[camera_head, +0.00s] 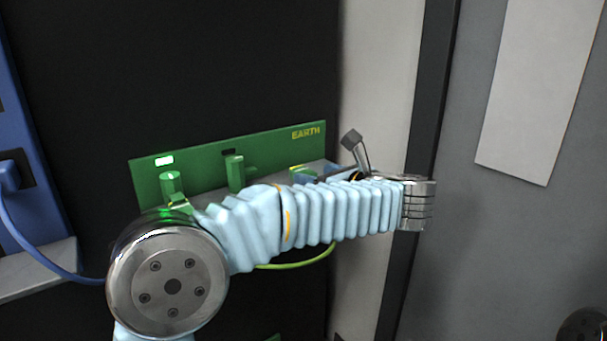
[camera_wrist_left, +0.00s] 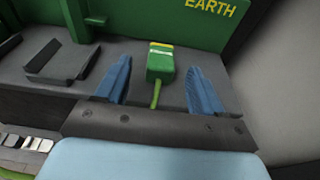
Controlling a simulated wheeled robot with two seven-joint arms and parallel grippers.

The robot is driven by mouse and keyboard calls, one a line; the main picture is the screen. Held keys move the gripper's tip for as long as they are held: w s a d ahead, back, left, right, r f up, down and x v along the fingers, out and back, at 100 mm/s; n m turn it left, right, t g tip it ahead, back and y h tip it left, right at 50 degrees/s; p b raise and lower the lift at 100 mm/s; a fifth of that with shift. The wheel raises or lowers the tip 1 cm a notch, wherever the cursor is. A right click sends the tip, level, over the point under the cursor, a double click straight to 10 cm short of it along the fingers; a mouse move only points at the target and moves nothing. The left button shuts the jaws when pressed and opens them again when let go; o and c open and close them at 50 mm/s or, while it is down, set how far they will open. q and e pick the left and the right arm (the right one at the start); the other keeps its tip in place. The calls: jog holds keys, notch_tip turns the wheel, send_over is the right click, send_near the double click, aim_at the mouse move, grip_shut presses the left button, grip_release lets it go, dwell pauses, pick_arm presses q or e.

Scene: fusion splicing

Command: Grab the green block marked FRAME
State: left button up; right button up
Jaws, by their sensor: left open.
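The green block (camera_wrist_left: 160,64) has a yellow band on top and a yellow-green cable running back from it toward my left wrist. It rests on a grey shelf in the left wrist view; its lettering is too small to read. In the head view a small part of the green block (camera_head: 300,170) shows behind my arm. My left gripper (camera_wrist_left: 158,68) is open, with one blue finger on each side of the block and a visible gap to both. In the head view my left gripper (camera_head: 328,170) is mostly hidden by the arm. My right gripper is not seen.
A green panel marked EARTH (camera_head: 270,148) stands behind the shelf, with green plugs (camera_head: 235,172) to the left. Dark empty holders (camera_wrist_left: 62,62) sit left of the block. A blue unit with a blue cable (camera_head: 45,252) is at far left. A pale wall is right.

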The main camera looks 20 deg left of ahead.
aim_at(306, 172)
pick_arm(q)
jog(key=p+x, duration=0.1)
jog(key=x, duration=0.3)
jog(key=shift+w+a+r, duration=0.1)
jog(key=shift+w+r, duration=0.05)
jog(key=shift+w, duration=0.1)
jog(key=c, duration=1.1)
jog(key=shift+r, duration=0.1)
